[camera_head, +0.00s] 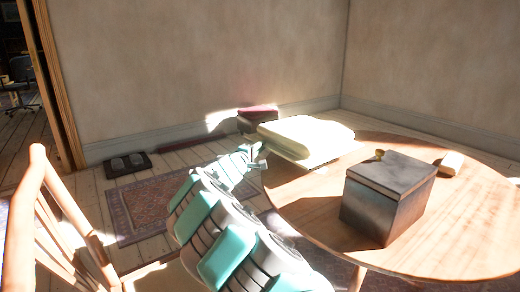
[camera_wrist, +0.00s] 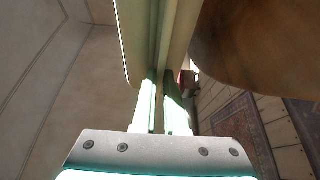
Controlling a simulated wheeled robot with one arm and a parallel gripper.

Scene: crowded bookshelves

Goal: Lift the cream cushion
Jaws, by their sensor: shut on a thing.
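The cream cushion (camera_head: 308,132) is at the far left edge of the round wooden table (camera_head: 455,235) in the head view. It is brightly lit, and I cannot tell whether it touches the tabletop. My gripper (camera_head: 258,152) reaches its near left edge and is shut on it. In the wrist view the fingers (camera_wrist: 162,100) pinch the cushion's edge (camera_wrist: 140,35), which stretches away from them. The cushion's far side is hidden in that view.
A grey box (camera_head: 385,205) stands on the table to the right of the cushion. A dark red item (camera_head: 258,113) is behind the cushion. A wooden chair (camera_head: 62,215) is at left.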

